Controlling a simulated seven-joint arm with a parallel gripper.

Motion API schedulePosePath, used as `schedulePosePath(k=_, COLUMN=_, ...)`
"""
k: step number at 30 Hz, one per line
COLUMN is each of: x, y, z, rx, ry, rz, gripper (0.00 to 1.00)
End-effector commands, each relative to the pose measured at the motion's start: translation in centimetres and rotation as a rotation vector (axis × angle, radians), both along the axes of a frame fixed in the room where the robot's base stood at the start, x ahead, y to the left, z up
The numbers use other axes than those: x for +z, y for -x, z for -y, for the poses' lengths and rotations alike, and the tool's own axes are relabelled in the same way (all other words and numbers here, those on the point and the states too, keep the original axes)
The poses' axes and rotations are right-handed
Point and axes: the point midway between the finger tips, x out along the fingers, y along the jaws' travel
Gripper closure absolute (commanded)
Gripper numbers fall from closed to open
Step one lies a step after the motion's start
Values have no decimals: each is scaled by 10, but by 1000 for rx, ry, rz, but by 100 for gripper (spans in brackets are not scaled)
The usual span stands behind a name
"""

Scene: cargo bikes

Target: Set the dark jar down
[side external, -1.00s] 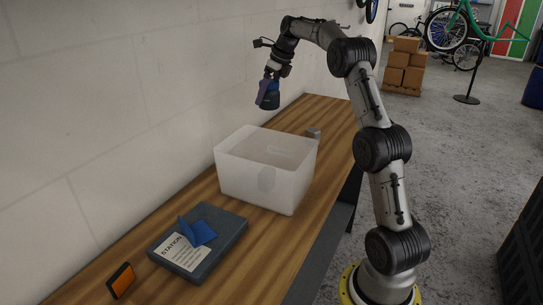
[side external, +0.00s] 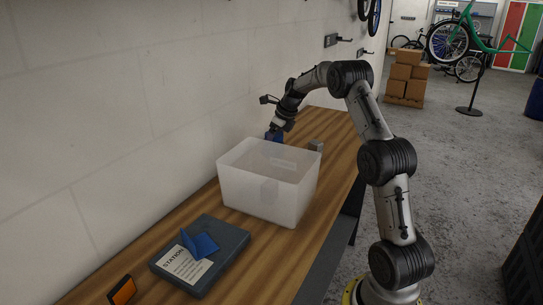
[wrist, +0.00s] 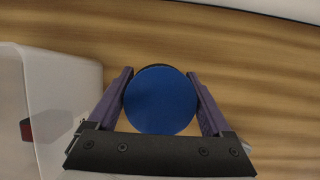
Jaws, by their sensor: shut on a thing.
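My gripper (wrist: 160,73) is shut on the dark jar, with one purple finger on each side of it. In the wrist view the jar's round blue lid (wrist: 160,100) faces the camera, with wood grain around it. In the side view the jar (side external: 272,135) is low over the far part of the bench, behind the white bin. The bin's rim hides its lower part, so I cannot tell if its base touches the bench.
The translucent white bin (side external: 243,190) stands just in front of the jar; it also shows in the wrist view (wrist: 75,75). A small grey object (side external: 316,146) is beside it. A dark case (side external: 225,240) with a blue folded piece (side external: 201,244) and an orange block (side external: 122,290) lie nearer.

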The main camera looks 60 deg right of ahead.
Motion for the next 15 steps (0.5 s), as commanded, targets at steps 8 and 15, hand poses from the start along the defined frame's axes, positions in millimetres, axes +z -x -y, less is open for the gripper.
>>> schedulePosePath(k=8, x=-39, y=0, z=0, rx=-1, ry=-3, rz=-2, gripper=81)
schedulePosePath(k=15, x=-40, y=0, z=0, rx=-1, ry=0, rz=0, gripper=81)
